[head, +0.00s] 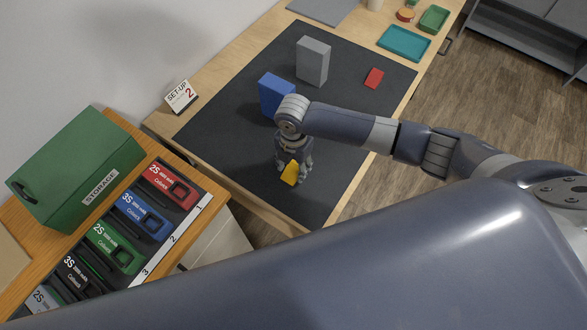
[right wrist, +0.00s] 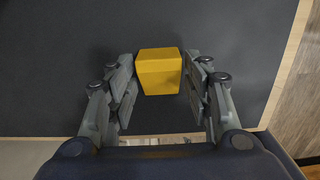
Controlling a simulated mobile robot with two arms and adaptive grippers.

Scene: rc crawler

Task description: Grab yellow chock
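The yellow chock (head: 290,173) is a small block with slanted sides on the dark mat (head: 225,135). My right gripper (head: 294,170) points down over it. In the right wrist view the chock (right wrist: 159,72) sits between the two fingertips of my right gripper (right wrist: 159,80). The fingers are spread to either side of it, with narrow gaps that look clear of the block. The fingers partly hide the chock in the head view. My left gripper is out of view.
A blue block (head: 274,94) and a grey block (head: 313,61) stand behind my right gripper. A red piece (head: 374,78) lies farther right. A teal tray (head: 404,43) is at the back. A green storage box (head: 80,170) and several labelled cases stand at left.

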